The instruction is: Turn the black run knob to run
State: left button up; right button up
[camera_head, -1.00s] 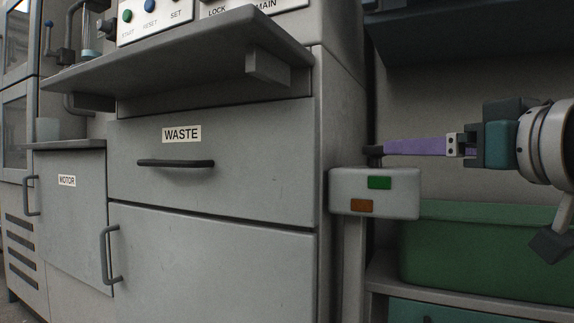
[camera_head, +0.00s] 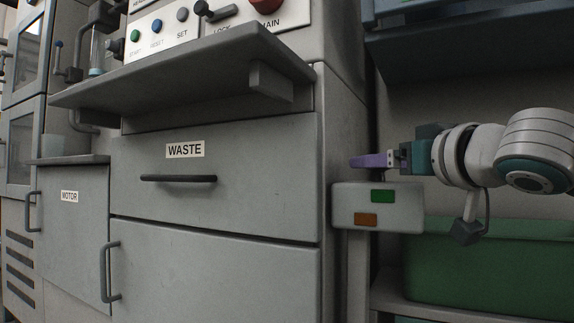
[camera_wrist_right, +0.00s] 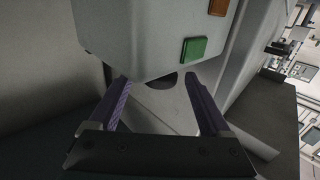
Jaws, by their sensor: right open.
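A grey control box (camera_head: 343,207) with a green tag (camera_head: 383,196) and an orange tag (camera_head: 366,219) stands on a post right of the cabinet. My right gripper (camera_head: 353,161), with purple fingers, reaches in from the right just above the box's top. In the right wrist view its two fingers (camera_wrist_right: 163,92) are spread apart. A dark rounded knob (camera_wrist_right: 162,82) shows partly past the box's edge, between the fingers and apart from both. This looks like the black run knob; its pointing direction cannot be told. In the head view the fingers hide it. My left gripper is out of view.
A grey shelf (camera_head: 180,72) juts from the cabinet under a panel with buttons, a black lever (camera_head: 215,12) and a red knob (camera_head: 265,4). A green bin (camera_head: 490,262) sits below my right arm. A dark shelf (camera_head: 470,40) hangs above it.

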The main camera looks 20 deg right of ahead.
jog(key=shift+c, duration=0.4)
jog(key=shift+c, duration=0.8)
grip_shut()
